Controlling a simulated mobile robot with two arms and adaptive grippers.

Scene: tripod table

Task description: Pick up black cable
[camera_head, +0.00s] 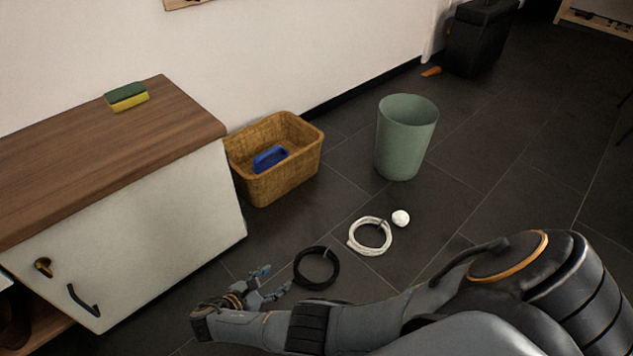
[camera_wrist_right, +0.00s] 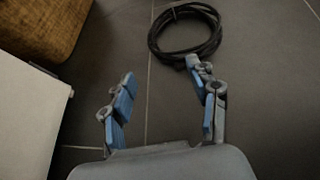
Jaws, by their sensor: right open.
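The black cable (camera_head: 298,269) lies coiled in a ring on the dark tiled floor, in front of the wicker basket. It also shows in the right wrist view (camera_wrist_right: 154,43), at the top, beyond my fingertips. My right gripper (camera_head: 268,282) is open and empty, low over the floor just left of the coil in the head view. In the right wrist view the gripper (camera_wrist_right: 160,75) has its fingers spread, and the right fingertip overlaps the near edge of the coil; I cannot tell whether it touches. My left gripper is not in view.
A white coiled cable (camera_head: 356,246) and a white ball (camera_head: 401,218) lie beyond the black cable. A wicker basket (camera_head: 290,180) holding a blue item (camera_head: 270,158) stands beside a cabinet (camera_head: 150,235). A green bin (camera_head: 405,140) stands further back. Floor between is clear.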

